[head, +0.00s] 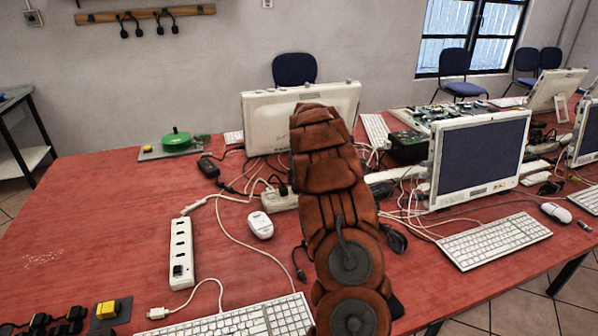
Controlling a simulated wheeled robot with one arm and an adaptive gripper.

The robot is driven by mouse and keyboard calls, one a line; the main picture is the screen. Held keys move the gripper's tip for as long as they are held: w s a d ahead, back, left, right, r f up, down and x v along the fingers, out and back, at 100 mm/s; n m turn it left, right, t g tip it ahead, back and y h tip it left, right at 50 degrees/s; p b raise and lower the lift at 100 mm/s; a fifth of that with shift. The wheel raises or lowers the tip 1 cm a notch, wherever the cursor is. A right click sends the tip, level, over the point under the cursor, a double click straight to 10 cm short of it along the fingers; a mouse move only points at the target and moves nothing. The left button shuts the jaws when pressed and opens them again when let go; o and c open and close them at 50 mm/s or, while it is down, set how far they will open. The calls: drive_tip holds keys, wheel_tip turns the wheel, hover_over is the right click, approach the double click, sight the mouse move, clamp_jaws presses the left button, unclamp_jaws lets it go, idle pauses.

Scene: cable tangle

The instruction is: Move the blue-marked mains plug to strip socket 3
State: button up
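A white power strip (181,252) lies lengthwise on the red table, left of my arm. It has several sockets in a row; something dark sits at its near end, and no socket numbers are readable. A second pale strip or block (279,200) lies partly behind my arm, with a dark plug (279,187) at it. A white plug-like connector (157,313) on a white cable lies near the front. A black plug-like piece (393,238) lies right of my arm. I can make out no blue mark on any plug. My brown arm fills the centre; my gripper does not show.
White and black cables tangle behind and beside my arm. A white mouse (260,225), keyboard (240,319), black adapter (208,167) and monitors (479,155) stand around. A yellow button box (107,310) is at front left. The left table area (90,220) is clear.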

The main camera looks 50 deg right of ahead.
drive_tip(key=shift+p+x, duration=0.3)
drive_tip(key=shift+x, duration=1.65)
drive_tip(key=shift+c, duration=0.3)
clamp_jaws()
